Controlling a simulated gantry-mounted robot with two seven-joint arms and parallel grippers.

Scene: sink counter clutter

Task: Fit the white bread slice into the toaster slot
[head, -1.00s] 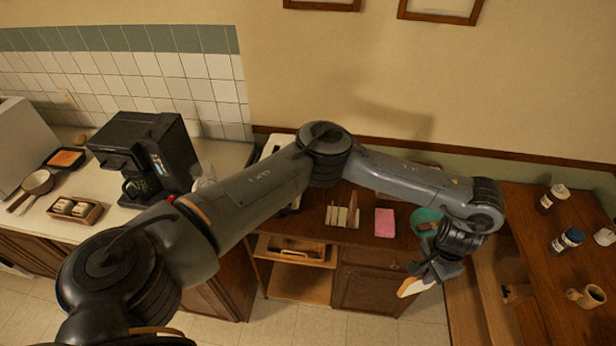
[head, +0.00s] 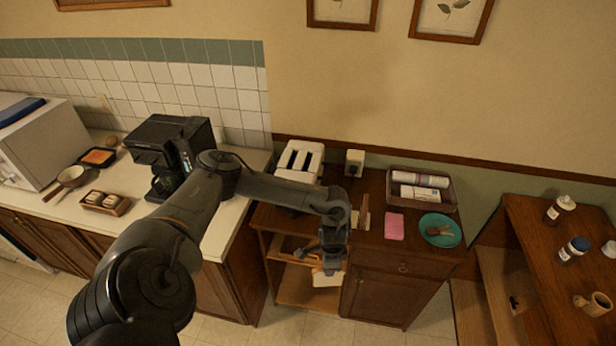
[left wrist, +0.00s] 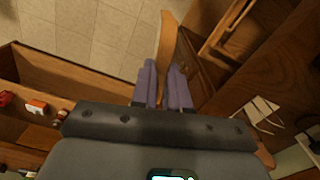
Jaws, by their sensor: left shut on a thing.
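My left gripper (head: 330,264) is shut on the white bread slice (head: 327,279), low in front of the wooden cabinet. The slice is pale with a tan edge and hangs below the fingers, partly hidden by them. In the left wrist view the two purple fingers (left wrist: 163,88) are close together, with a thin tan edge of the slice (left wrist: 167,38) showing beyond them. The white toaster (head: 312,151) stands on the cabinet top against the wall, with dark slots on top. It is behind the gripper and to its left, apart from the slice. My right gripper is not in view.
A wooden rack (head: 363,212), a pink sponge-like block (head: 394,226) and a teal plate (head: 453,238) stand on the cabinet top. A tray (head: 448,204) with rolls is at the back. A coffee machine (head: 165,141) stands on the left counter.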

